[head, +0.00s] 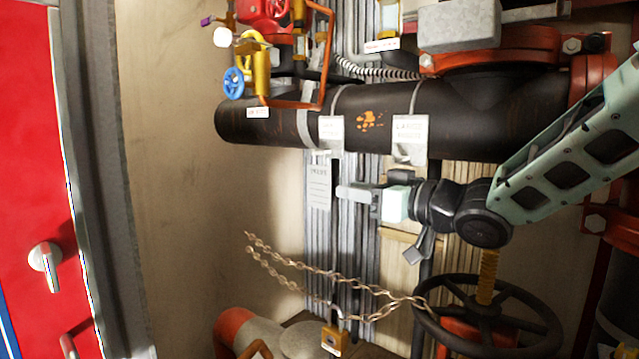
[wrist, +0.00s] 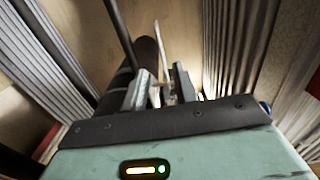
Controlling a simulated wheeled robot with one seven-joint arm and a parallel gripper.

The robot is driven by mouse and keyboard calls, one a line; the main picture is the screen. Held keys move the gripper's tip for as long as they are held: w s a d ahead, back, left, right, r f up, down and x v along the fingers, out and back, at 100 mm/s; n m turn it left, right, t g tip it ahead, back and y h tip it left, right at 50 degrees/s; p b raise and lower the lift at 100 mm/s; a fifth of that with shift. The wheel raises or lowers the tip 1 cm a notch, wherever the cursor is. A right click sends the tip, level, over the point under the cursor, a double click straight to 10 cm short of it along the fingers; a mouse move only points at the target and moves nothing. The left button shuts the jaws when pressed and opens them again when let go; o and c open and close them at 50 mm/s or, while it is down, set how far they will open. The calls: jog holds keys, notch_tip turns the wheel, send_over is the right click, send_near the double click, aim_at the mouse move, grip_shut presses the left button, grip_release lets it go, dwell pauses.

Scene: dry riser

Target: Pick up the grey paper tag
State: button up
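The grey paper tag (head: 318,188), a pale sheet with printed lines, hangs upright below the black pipe in the head view. My gripper (head: 340,192) points left, with its fingertips at or just short of the tag's right edge. In the wrist view my gripper (wrist: 160,88) has its two fingers apart. A thin pale strip (wrist: 157,45), probably the tag seen edge-on, stands beyond and in line with the gap. I cannot tell whether either finger touches it.
The thick black pipe (head: 270,125) runs above my gripper, with white labels (head: 410,128) hanging from it. A rusty chain (head: 300,266) with a brass padlock (head: 335,341) and a black handwheel (head: 425,318) are below. The beige wall (head: 180,200) at left is clear.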

aim_at(319, 185)
jog(key=p+x, duration=0.1)
jog(key=x, duration=0.7)
jog(key=shift+a, duration=0.35)
grip_shut()
